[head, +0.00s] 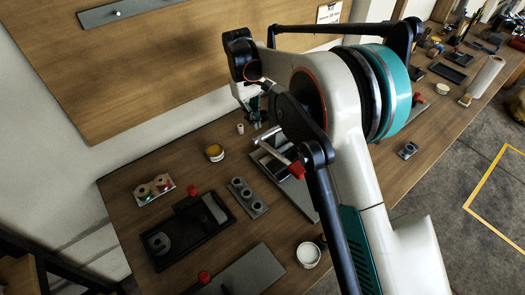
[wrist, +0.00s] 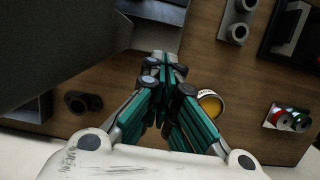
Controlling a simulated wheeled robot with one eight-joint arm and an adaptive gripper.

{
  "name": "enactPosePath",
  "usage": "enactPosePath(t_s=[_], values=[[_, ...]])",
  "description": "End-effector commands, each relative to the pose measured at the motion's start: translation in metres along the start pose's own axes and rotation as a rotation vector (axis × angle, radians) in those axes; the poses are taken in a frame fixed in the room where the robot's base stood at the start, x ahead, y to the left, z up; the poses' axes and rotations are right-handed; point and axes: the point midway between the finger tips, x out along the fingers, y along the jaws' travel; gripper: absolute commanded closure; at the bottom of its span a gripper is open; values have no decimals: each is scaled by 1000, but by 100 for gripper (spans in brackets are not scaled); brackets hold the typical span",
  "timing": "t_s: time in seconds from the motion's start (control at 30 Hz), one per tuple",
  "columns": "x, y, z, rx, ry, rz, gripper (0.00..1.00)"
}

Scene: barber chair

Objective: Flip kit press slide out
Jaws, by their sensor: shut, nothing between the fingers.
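My gripper (head: 254,108) hangs over the back part of the workbench, fingers pointing down. In the wrist view its teal fingers (wrist: 165,68) are together with nothing between them. A grey fixture (head: 262,162) with box-like compartments stands just below and in front of the gripper, partly hidden by my arm. A silver lever with a red grip (head: 297,170) lies across it. I cannot tell which part is the press or its slide. A large dark surface (wrist: 50,50) fills the upper left of the wrist view, apart from the fingertips.
A yellow-filled cup (head: 215,152), a three-hole grey block (head: 247,197), a black tray (head: 160,262), two spools (head: 153,188) and a white cup (head: 308,255) stand around the fixture. A grey plate with a red knob (head: 204,277) lies in front. Bare wood shows between them.

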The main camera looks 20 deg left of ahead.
Motion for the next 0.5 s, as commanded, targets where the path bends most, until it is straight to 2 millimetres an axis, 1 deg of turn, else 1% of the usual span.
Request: enactPosePath(t_s=[0.27,0.37,0.5], values=[[2,0,0,0,1,1,100],[9,1,-1,0,2,1,100],[31,1,-1,0,2,1,100]])
